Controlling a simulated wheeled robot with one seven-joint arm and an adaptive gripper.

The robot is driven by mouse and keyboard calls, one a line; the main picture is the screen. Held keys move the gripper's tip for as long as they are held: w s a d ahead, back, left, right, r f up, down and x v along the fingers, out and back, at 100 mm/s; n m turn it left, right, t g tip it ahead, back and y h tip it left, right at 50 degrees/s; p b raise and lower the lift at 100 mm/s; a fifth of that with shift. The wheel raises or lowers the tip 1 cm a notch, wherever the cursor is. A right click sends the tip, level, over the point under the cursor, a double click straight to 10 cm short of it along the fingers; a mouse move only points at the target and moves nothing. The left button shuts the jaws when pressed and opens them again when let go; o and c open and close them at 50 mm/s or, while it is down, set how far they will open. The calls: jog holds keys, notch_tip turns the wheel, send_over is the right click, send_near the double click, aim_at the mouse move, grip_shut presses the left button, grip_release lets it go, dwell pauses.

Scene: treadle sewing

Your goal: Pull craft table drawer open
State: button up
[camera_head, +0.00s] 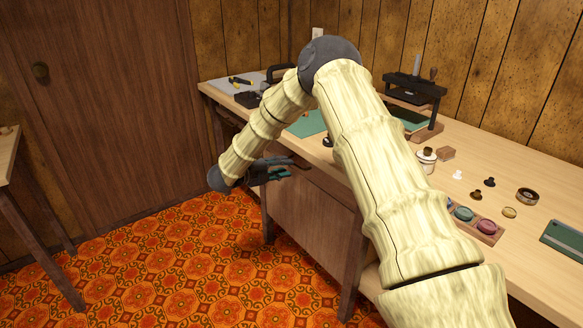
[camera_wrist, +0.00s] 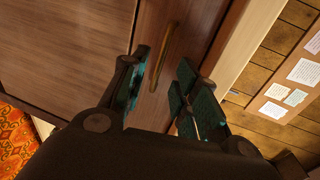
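The craft table (camera_head: 519,180) has a light wooden top and runs along the wall in the head view. Its dark brown drawer front (camera_wrist: 194,28) sits just under the table edge in the wrist view, mostly behind my arm in the head view. A slim brass bar handle (camera_wrist: 165,55) is on the drawer front. My gripper (camera_head: 290,168) is in front of the drawer. In the wrist view my gripper (camera_wrist: 162,92) is open, with its two teal-padded fingers apart on either side of the handle. I see no clear contact with the handle.
A cabinet panel (camera_wrist: 65,50) lies below the drawer. On the tabletop stand a black press (camera_head: 414,90), a tray of coloured pots (camera_head: 486,226) and several small pieces. Orange patterned carpet (camera_head: 215,262) lies clear in front. Another table (camera_head: 8,150) stands at left.

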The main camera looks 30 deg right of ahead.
jog(key=shift+x, duration=2.1)
grip_shut()
